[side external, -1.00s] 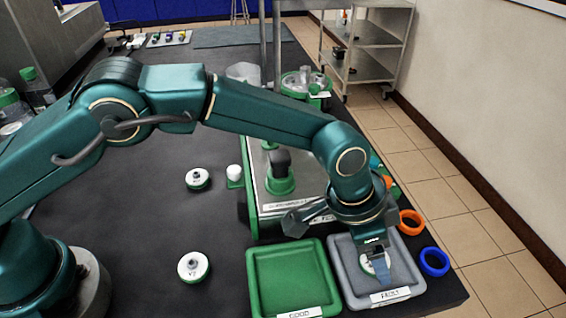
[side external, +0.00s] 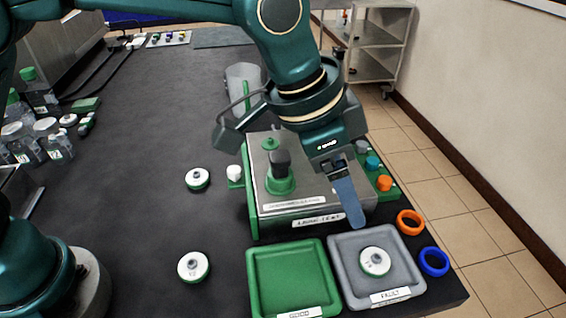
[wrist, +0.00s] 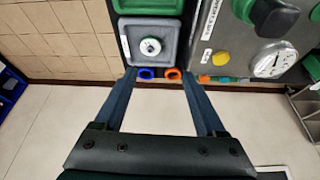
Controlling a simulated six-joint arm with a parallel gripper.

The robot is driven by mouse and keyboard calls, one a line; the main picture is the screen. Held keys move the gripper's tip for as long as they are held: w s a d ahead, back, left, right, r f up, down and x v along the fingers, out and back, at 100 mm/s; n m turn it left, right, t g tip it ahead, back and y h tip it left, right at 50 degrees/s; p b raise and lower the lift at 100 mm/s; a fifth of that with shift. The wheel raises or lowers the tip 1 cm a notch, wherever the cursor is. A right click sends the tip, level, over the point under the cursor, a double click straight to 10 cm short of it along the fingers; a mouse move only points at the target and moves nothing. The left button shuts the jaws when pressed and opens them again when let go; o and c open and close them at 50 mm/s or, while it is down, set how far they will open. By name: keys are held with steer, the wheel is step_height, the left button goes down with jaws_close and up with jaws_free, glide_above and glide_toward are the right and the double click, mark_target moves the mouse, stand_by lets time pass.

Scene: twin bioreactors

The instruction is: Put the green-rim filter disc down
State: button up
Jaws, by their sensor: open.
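A white filter disc (side external: 375,261) lies flat in the grey tray labelled FAULT (side external: 408,270), with a thin greenish edge. It also shows in the wrist view (wrist: 150,47) inside the grey tray (wrist: 124,46). My gripper (side external: 356,218) is raised above and behind that tray, apart from the disc. In the wrist view its two fingers (wrist: 159,75) stand wide apart with nothing between them. Two other white discs with green rims lie on the black bench, a front one (side external: 193,267) and a rear one (side external: 198,179).
An empty green tray labelled GOOD (side external: 262,293) stands left of the grey tray. An orange ring (side external: 410,222) and a blue ring (side external: 434,262) lie to its right. A metal-topped green test unit (side external: 300,190) stands behind the trays. The bench's left middle is mostly clear.

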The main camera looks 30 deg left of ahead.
steer(key=s+a+r+n+t+y, duration=0.1)
steer(key=s+a+r+n, duration=0.15)
steer(key=a, duration=0.55)
steer(key=s+a+r+n+t, duration=0.1)
steer(key=s+a+r+n, duration=0.15)
steer(key=a, duration=0.55)
steer(key=s+a+f+n+y, duration=0.2)
steer(key=s+a+f+n, duration=0.1)
steer(key=s+a, duration=0.5)
steer(key=shift+s+a+f+n+t, duration=0.3)
steer(key=shift+s+n, duration=0.15)
steer(key=shift+n, duration=0.45)
